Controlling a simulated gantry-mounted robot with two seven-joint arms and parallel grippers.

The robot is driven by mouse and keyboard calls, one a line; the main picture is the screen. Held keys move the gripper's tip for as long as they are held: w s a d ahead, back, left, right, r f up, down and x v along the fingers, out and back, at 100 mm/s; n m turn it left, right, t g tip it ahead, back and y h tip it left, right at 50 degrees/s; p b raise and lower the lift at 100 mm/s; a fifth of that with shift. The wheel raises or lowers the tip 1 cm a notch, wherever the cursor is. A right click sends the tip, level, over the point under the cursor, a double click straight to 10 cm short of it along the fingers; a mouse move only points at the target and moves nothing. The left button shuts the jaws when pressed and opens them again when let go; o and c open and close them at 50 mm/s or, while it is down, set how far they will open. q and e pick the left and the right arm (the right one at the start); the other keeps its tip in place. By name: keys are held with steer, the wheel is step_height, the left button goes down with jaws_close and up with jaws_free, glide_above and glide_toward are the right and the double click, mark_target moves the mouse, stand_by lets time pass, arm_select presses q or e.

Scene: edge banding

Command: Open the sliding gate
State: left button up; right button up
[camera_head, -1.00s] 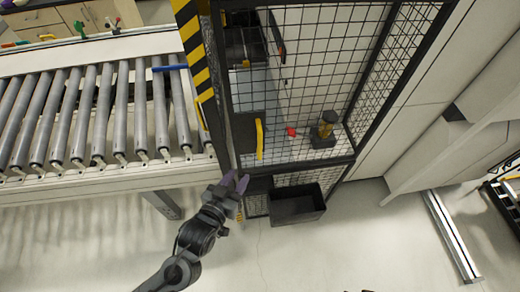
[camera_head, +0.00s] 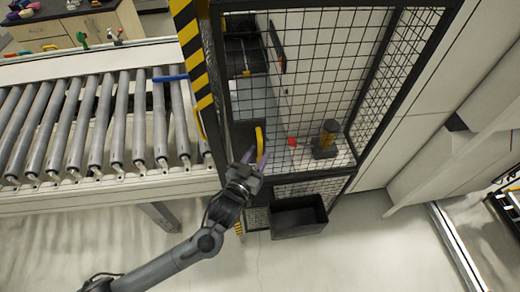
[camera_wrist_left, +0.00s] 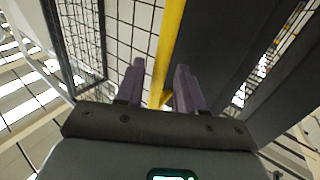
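The sliding gate (camera_head: 243,135) is a black-framed wire-mesh panel with a dark plate, standing at the front of a cage right of the roller conveyor. A yellow upright handle (camera_head: 259,140) is mounted on the plate. My left gripper (camera_head: 256,158) is at the handle's lower part. In the left wrist view, the gripper's two purple fingers (camera_wrist_left: 160,75) are apart, and the yellow handle (camera_wrist_left: 170,40) runs through the gap between them. I cannot tell whether either finger touches it. My right gripper is not in view.
A roller conveyor (camera_head: 110,122) fills the left side, with a yellow-black striped post (camera_head: 190,45) by the gate. A black bin (camera_head: 298,217) hangs below the cage front. A dark post-like object (camera_head: 326,138) and a red item (camera_head: 292,142) are inside. The floor right of the bin is clear.

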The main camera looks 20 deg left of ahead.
arm_select(q)
steer(key=shift+w, duration=0.95)
steer(key=shift+c, duration=0.5)
jaws_close()
